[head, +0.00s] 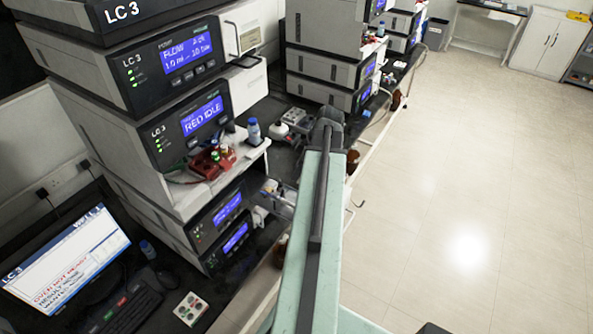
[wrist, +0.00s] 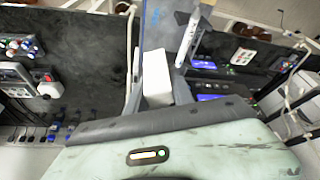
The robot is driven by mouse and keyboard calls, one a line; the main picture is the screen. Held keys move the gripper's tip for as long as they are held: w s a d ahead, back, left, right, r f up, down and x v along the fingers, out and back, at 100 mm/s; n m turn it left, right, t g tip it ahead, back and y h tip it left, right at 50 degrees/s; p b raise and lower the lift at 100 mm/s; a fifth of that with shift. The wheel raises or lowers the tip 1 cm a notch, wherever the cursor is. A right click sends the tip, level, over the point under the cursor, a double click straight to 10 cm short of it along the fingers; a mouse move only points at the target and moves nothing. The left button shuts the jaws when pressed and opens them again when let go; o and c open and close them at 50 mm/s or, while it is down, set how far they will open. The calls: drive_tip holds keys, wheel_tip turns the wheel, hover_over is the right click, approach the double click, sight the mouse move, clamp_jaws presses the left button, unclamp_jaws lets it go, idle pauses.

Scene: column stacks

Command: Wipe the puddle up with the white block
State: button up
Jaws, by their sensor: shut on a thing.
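In the wrist view, a plain white block (wrist: 156,76) stands out in front of my wrist. My gripper (wrist: 160,68) is shut on it, with one finger along each side. Beyond the block is a pale bluish patch (wrist: 160,28); I cannot tell whether it is the puddle. In the head view my arm reaches out over the bench, and its links hide the gripper and block. I make out no clear puddle in the head view.
A dark bench (head: 262,108) carries tall LC stacks (head: 165,120) with lit screens. A monitor (head: 65,265) sits at lower left. The pale floor (head: 470,170) at right is open.

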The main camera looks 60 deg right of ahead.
drive_tip(key=shift+s+f+b, duration=0.1)
drive_tip(key=shift+f+b, duration=3.85)
drive_tip(key=shift+f, duration=0.4)
drive_tip(key=shift+f+b, duration=0.6)
drive_tip(key=shift+f, duration=0.05)
drive_tip(key=shift+s+r, duration=0.1)
drive_tip(key=shift+s, duration=0.05)
drive_tip(key=shift+s+r, duration=0.1)
drive_tip(key=shift+s, duration=0.85)
drive_tip(key=shift+s, duration=0.1)
